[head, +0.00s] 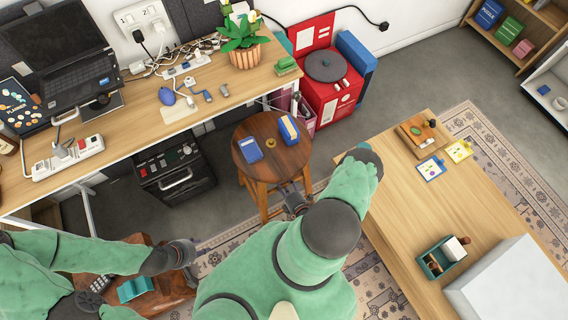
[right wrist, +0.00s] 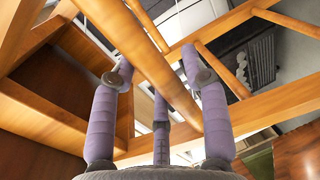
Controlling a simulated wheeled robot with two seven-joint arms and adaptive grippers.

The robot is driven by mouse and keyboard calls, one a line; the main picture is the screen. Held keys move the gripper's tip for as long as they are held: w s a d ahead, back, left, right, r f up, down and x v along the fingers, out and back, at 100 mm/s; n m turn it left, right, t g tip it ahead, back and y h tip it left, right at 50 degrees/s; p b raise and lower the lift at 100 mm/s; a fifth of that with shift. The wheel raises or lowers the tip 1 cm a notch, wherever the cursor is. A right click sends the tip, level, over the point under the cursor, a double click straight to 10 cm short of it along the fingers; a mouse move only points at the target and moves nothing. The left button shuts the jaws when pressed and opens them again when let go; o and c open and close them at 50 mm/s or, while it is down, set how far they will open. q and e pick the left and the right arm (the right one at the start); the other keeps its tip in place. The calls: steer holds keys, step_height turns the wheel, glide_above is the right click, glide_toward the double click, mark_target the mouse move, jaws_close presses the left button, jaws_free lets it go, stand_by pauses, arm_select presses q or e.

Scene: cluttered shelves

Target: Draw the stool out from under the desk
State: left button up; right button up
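The stool (head: 262,166) has a round dark-wood seat and lighter wooden legs. It stands beside the front edge of the desk (head: 140,113), near its right end, and its seat shows whole, not covered by the desktop. Two blue items and a small yellow ring lie on the seat. My right gripper (head: 294,196) is low beside the stool's legs, mostly hidden by my arm. In the right wrist view its purple fingers (right wrist: 155,75) are spread, with a wooden bar (right wrist: 160,60) of the stool between them. My left gripper (head: 183,253) is at the lower left, away from the stool; its fingers are unclear.
A low wooden table (head: 450,210) stands to the right, with a grey-white box on it. A red cabinet (head: 328,97) with a turntable is behind the stool. A black oven-like box (head: 175,172) is under the desk. A patterned rug (head: 375,275) lies in front; grey floor shows around the stool.

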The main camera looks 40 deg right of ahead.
stand_by(0.3)
steer(key=v, duration=1.2)
steer(key=shift+s, duration=0.1)
stand_by(0.6)
